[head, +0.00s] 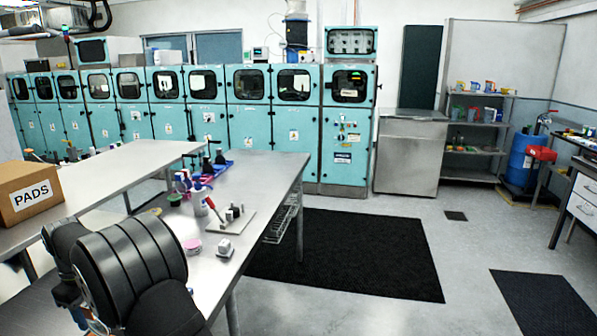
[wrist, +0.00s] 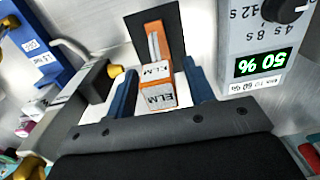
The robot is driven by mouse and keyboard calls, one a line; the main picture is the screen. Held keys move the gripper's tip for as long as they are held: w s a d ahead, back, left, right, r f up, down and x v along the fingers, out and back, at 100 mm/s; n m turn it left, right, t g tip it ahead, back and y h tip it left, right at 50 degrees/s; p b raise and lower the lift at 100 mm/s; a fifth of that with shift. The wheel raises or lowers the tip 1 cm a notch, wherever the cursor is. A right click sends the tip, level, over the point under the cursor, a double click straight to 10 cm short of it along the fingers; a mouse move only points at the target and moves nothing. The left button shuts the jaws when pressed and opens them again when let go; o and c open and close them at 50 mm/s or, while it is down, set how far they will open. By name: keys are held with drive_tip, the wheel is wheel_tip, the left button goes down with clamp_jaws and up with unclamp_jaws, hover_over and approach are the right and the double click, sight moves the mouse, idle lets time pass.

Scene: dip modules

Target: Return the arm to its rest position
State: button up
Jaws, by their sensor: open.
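My gripper (wrist: 160,70) shows in the wrist view with two blue fingers apart. An orange and white block marked ELM (wrist: 156,98) stands in the gap between them; I cannot tell whether either finger touches it. A flat dark plate (wrist: 172,28) shows beyond the block. In the head view my black arm is bent low over the near left of the steel bench, and my fingertips cannot be made out there.
In the wrist view, a grey unit with a green 50 % display (wrist: 262,62) and a knob is close on the right. A blue-sided thing (wrist: 45,45) and a dark block (wrist: 92,82) are left. In the head view, a PADS box (head: 30,193) and small bench items (head: 232,218) are near my arm.

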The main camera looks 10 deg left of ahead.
wheel_tip(320, 180, up, 11)
drive_tip(key=shift+r, duration=0.15)
wheel_tip(320, 180, down, 12)
drive_tip(key=shift+f, duration=0.15)
drive_tip(key=r, duration=0.5)
drive_tip(key=shift+w+d+r, duration=0.2)
drive_tip(key=shift+w+d, duration=0.1)
drive_tip(key=shift+d, duration=0.05)
drive_tip(key=w+d+r, duration=0.6)
drive_tip(key=d, duration=0.3)
drive_tip(key=s+a, duration=0.3)
drive_tip(key=s, duration=0.8)
drive_tip(key=s+a, duration=0.3)
drive_tip(key=s, duration=0.8)
drive_tip(key=s+a, duration=0.4)
drive_tip(key=s, duration=0.7)
wheel_tip(320, 180, down, 7)
drive_tip(key=shift+d+f, duration=0.15)
drive_tip(key=shift+f, duration=0.05)
